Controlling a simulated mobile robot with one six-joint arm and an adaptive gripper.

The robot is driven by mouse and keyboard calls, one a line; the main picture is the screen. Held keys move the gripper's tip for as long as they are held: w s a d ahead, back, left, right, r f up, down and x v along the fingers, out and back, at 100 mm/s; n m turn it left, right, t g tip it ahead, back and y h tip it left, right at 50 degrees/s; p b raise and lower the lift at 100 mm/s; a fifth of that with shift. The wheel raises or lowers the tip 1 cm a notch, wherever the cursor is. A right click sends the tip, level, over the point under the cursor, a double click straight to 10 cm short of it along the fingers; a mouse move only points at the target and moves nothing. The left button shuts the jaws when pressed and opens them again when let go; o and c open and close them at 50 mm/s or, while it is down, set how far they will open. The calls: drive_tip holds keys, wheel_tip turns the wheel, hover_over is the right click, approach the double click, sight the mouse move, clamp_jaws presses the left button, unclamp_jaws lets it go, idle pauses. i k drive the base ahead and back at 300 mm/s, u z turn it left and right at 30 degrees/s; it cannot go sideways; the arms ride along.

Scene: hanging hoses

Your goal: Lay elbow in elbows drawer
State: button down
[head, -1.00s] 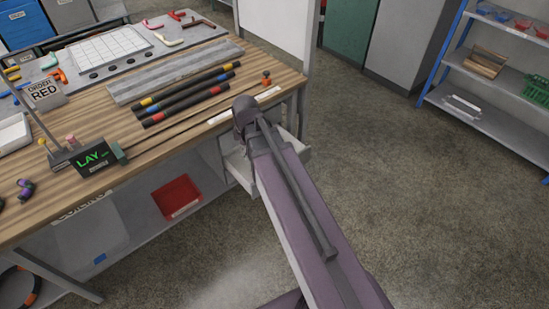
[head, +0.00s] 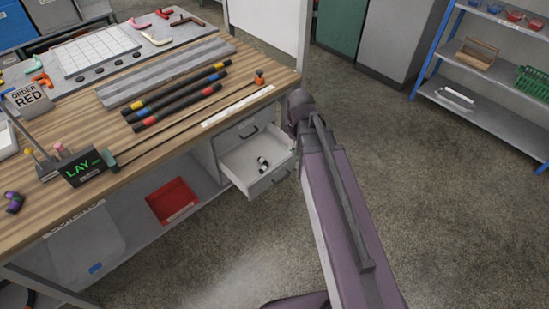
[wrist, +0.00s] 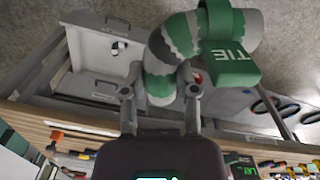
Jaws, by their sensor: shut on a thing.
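In the wrist view my gripper (wrist: 160,93) is shut on a grey elbow (wrist: 182,36) with green bands. A green tag marked TIE (wrist: 230,64) sits at its far end. The elbow curves up and right from between my fingers. The open drawer (wrist: 92,72) is up and left of it, apart from the elbow. In the head view the drawer (head: 240,160) is pulled out under the bench's right end, with a small black and white piece (head: 263,163) inside. There my wrist is just right of the drawer, and my fingers and the elbow are hidden.
The wooden bench (head: 200,141) carries dark hoses with coloured bands (head: 178,94) and a display reading LAY (head: 85,168). A red bin (head: 171,201) stands on the lower shelf. A shelf rack (head: 484,115) is far right, with clear floor between.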

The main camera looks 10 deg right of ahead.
sight(279, 159)
drive_tip(key=z, duration=0.05)
drive_tip(key=i, duration=0.95)
drive_tip(key=z, duration=0.15)
drive_tip(key=k, duration=0.9)
drive_tip(key=u, duration=0.2)
drive_tip(key=i, duration=0.4)
drive_tip(key=z, duration=0.05)
